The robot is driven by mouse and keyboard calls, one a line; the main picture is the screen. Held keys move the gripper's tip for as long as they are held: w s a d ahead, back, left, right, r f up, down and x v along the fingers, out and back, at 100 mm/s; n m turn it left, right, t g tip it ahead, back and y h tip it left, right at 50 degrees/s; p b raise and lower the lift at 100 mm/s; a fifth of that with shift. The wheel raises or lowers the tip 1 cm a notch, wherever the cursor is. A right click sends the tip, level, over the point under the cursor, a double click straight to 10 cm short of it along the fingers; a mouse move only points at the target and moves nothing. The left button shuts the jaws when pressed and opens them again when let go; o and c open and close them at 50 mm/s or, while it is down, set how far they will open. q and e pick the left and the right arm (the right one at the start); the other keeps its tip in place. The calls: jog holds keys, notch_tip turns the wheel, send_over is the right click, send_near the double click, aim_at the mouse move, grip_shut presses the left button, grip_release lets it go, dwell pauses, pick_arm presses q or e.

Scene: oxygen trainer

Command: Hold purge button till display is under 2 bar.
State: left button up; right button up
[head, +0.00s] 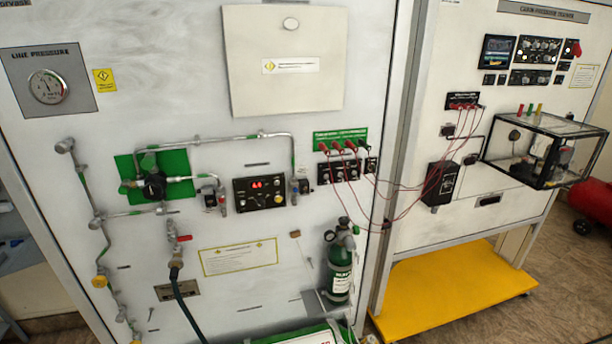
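A small black control panel (259,194) is mounted on the white trainer wall near the picture's middle. Its display (259,184) shows lit red digits, too small to read for certain. A yellow round button or knob (278,199) sits at the panel's lower right. I cannot tell which control is the purge button, as the labels are unreadable. Neither of my grippers is in view, and nothing touches the panel.
Metal pipes and a black regulator on a green plate (124,166) lie left of the panel. A green oxygen cylinder (340,268) stands below right. Red cables (400,187) span to the right-hand board. A clear box (540,150) juts out there.

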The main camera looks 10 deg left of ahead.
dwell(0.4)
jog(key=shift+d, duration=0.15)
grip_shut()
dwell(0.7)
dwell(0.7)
